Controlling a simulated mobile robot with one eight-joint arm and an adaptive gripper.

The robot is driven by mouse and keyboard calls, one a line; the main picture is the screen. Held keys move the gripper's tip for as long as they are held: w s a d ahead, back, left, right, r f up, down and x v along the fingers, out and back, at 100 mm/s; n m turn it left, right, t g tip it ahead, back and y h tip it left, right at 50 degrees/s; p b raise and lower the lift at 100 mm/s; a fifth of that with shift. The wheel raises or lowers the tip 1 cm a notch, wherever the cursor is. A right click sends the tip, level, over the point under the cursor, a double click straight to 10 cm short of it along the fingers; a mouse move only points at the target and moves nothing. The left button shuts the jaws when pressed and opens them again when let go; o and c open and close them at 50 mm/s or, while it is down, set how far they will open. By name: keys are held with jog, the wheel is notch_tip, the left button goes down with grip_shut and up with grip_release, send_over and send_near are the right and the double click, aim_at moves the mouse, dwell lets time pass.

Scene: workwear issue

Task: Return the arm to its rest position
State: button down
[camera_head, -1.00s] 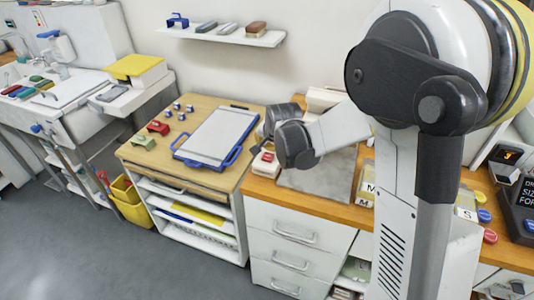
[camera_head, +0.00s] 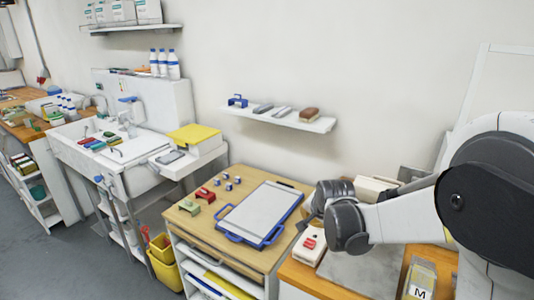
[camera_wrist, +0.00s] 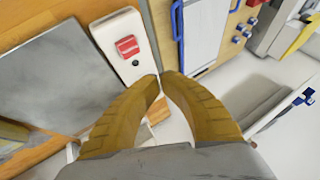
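My arm comes in from the right in the head view and is bent over the wooden worktop. Its grey wrist end hangs by the white box with a red top piece, and the fingers are hidden there. In the wrist view my gripper (camera_wrist: 161,77) has its two ochre fingers brought together at the tips, with nothing between them. The white device with a red button (camera_wrist: 127,47) lies just beyond the fingertips, apart from them. It also shows in the head view (camera_head: 309,246).
A clipboard (camera_head: 261,212) with blue edges lies on the wooden cabinet left of the arm, beside red and green pieces. A wall shelf (camera_head: 273,118) is above. A sink (camera_head: 110,150) and yellow bin (camera_head: 164,262) stand further left. A grey mat (camera_wrist: 50,85) lies beside the white device.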

jog(key=s+r+n+b, duration=0.2)
jog(key=s+r+n, duration=0.3)
jog(key=s, duration=0.8)
jog(key=s+n+b, duration=0.2)
jog(key=s+n, duration=0.1)
jog(key=s, duration=1.3)
jog(key=shift+s+d+f, duration=0.15)
jog(key=shift+s+f, duration=0.1)
jog(key=shift+f, duration=0.05)
